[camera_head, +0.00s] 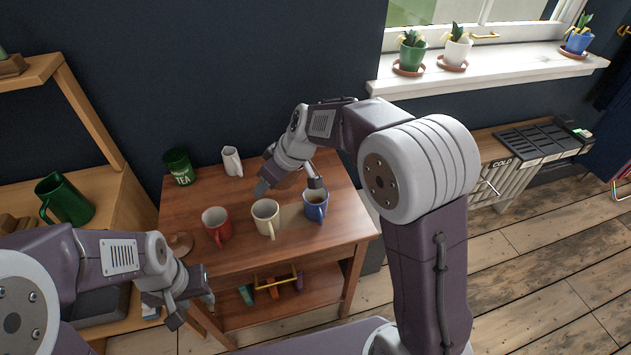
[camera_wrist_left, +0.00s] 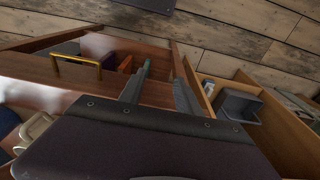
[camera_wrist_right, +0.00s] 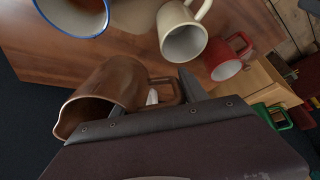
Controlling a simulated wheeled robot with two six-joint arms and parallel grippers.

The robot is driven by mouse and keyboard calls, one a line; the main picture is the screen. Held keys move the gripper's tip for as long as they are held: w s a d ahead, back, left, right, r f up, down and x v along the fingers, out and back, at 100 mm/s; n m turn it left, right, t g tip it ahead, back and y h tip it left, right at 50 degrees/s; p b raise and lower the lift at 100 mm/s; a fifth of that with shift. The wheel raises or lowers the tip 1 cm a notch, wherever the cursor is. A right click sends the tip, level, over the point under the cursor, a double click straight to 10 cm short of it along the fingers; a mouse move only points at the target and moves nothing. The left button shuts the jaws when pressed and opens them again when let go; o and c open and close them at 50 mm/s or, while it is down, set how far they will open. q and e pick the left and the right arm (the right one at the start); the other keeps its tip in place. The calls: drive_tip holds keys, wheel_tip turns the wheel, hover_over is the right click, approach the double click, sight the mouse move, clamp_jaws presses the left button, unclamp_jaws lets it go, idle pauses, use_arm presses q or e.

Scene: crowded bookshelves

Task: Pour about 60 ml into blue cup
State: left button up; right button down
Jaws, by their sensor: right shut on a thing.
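The blue cup (camera_head: 316,211) stands upright on the wooden side table (camera_head: 240,258), at the right of a row of mugs. Brownish contents show inside it, and the right wrist view shows its blue rim (camera_wrist_right: 102,24) too. My right gripper (camera_head: 290,188) is above the table, behind and left of the blue cup. I cannot make out the jug in the head view. My left gripper (camera_head: 192,310) is open and empty, in front of the table.
A cream mug (camera_head: 265,214) and a red mug (camera_head: 214,220) stand left of the blue cup. A green tea tin (camera_head: 179,167) and a white pitcher (camera_head: 232,161) stand at the back. A green jug (camera_head: 66,200) is on the left shelf. The table's lower shelf holds small items.

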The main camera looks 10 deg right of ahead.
drive_tip(key=g+h+p, duration=0.1)
drive_tip(key=p, duration=0.6)
drive_tip(key=w+a+g+h+p, duration=0.1)
drive_tip(key=g+p, duration=0.1)
drive_tip(key=p, duration=0.5)
drive_tip(key=w+a+g+h+p, duration=0.1)
drive_tip(key=h+p, duration=0.1)
drive_tip(key=p, duration=0.5)
drive_tip(key=shift+w+r, duration=0.1)
drive_tip(key=shift+r, duration=0.15)
drive_tip(key=shift+d+g, duration=0.1)
drive_tip(key=shift+g, duration=0.2)
idle(1.7)
